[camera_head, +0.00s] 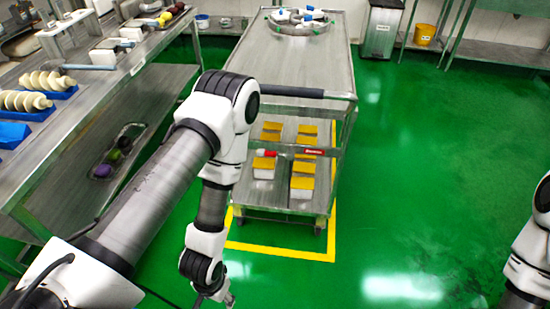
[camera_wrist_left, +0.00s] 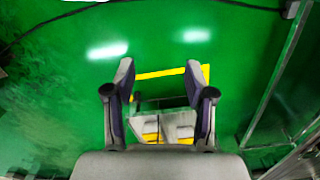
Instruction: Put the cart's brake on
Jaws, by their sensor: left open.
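The steel cart (camera_head: 315,72) stands on the green floor inside a yellow floor outline. Its dark push handle (camera_head: 290,92) faces me, partly behind my left arm. A bar with red parts (camera_head: 314,152) crosses the front of the cart below the handle; I cannot tell whether it is the brake. My left gripper (camera_head: 228,300) hangs low in front of the cart, at the bottom of the head view. In the left wrist view its fingers (camera_wrist_left: 160,75) are apart and empty, with the floor, yellow line and part of the cart beyond. My right gripper is out of view.
A steel bench (camera_head: 150,45) with blue trays runs along the left. The cart's lower shelf holds several yellow-topped boxes (camera_head: 303,167). A grey bin (camera_head: 381,28) and a yellow bucket (camera_head: 425,34) stand at the back. The floor to the right is clear.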

